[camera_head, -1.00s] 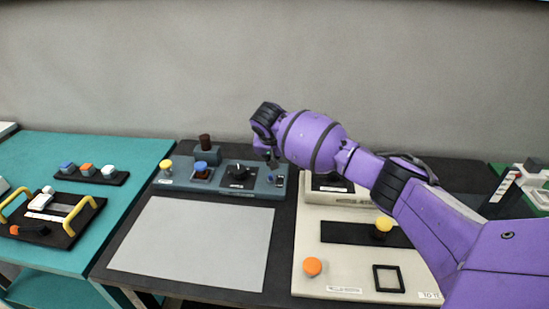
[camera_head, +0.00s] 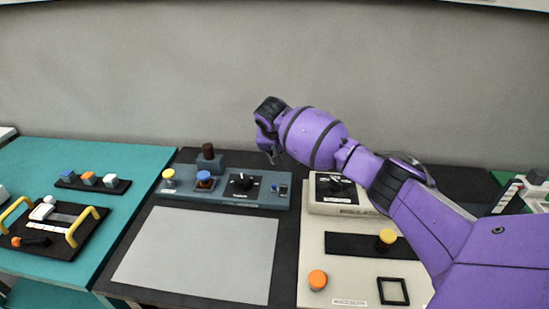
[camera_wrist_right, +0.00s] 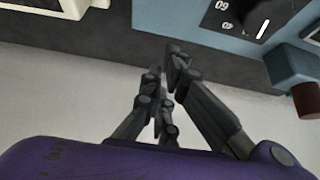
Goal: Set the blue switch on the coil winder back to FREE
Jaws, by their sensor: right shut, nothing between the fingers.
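The coil winder is a blue-grey panel (camera_head: 222,197) with a yellow knob, a blue-topped knob (camera_head: 204,176), a black dial (camera_head: 241,184) and a small switch (camera_head: 281,189) with some blue at its right end. The switch is too small to read its position. My right gripper (camera_head: 272,157) is above and behind the panel's right end, apart from the switch. In the right wrist view its fingers (camera_wrist_right: 168,68) are together and empty, with the panel's dial (camera_wrist_right: 250,15) at the top right. The switch cannot be made out there. My left gripper is out of view.
A dark brown spool (camera_head: 208,151) stands on a block behind the panel. A cream device (camera_head: 350,270) with an orange knob (camera_head: 318,280) lies to the right, partly under my right arm. A grey mat (camera_head: 197,255) in front is bare. A teal table (camera_head: 120,155) is at left.

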